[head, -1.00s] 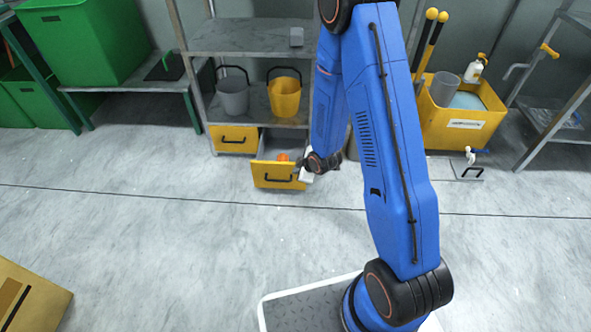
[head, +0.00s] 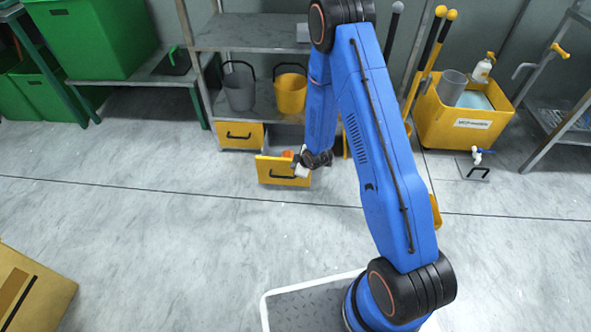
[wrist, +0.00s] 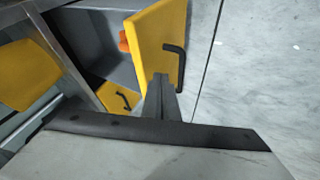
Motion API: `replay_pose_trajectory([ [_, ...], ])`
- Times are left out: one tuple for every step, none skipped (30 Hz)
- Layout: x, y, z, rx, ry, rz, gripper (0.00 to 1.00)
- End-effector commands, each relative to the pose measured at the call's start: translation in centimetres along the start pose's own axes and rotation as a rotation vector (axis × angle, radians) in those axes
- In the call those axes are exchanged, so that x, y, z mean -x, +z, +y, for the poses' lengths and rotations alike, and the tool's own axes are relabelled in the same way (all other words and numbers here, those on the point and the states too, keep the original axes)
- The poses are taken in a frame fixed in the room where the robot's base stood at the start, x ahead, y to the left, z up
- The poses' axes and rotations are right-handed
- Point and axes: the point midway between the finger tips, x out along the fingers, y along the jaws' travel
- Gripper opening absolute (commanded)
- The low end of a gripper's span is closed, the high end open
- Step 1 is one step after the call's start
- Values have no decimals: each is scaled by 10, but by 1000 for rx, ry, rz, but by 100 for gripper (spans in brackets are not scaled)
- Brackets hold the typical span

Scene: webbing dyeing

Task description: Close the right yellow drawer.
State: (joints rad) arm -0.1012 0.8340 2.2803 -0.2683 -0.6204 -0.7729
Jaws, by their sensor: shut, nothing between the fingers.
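The right yellow drawer (head: 272,172) stands pulled out from under the shelf, with its black handle facing out. An orange thing (wrist: 123,40) lies inside its grey box. In the wrist view the yellow drawer front (wrist: 158,38) and its black handle (wrist: 178,68) are close ahead. My gripper (head: 301,172) is at the right end of the drawer front. Its fingers (wrist: 161,82) are shut and empty, and their tips overlap the front's edge beside the handle. I cannot tell whether they touch it. The left yellow drawer (head: 231,133) is flush under the shelf.
A grey bucket (head: 239,92) and a yellow bucket (head: 291,93) stand on the shelf above the drawers. A yellow mop cart (head: 455,126) stands to the right. The floor in front of the drawer is clear. A cardboard box (head: 40,290) sits at lower left.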

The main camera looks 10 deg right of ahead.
Motion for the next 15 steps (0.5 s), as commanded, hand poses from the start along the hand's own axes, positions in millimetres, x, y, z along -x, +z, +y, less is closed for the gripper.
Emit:
replay_pose_trajectory([
  [-3,0,4,0,0,0,0],
  [-4,0,7,1,0,0,0],
  [-5,0,9,1,0,0,0],
  [-6,0,11,1,0,0,0],
  [-6,0,12,0,0,0,0],
  [-7,1,13,0,-1,0,0],
  [-7,1,13,0,-1,-1,0],
  [-8,1,14,0,-1,-1,0],
  [-8,1,14,0,-1,-1,0],
  [-8,1,14,0,-1,-1,0],
  [-8,1,14,0,-1,-1,0],
  [-8,1,14,0,-1,-1,0],
  [-8,1,14,0,-1,-1,0],
  [-8,1,14,0,-1,-1,0],
  [-8,0,14,0,-1,-1,0],
])
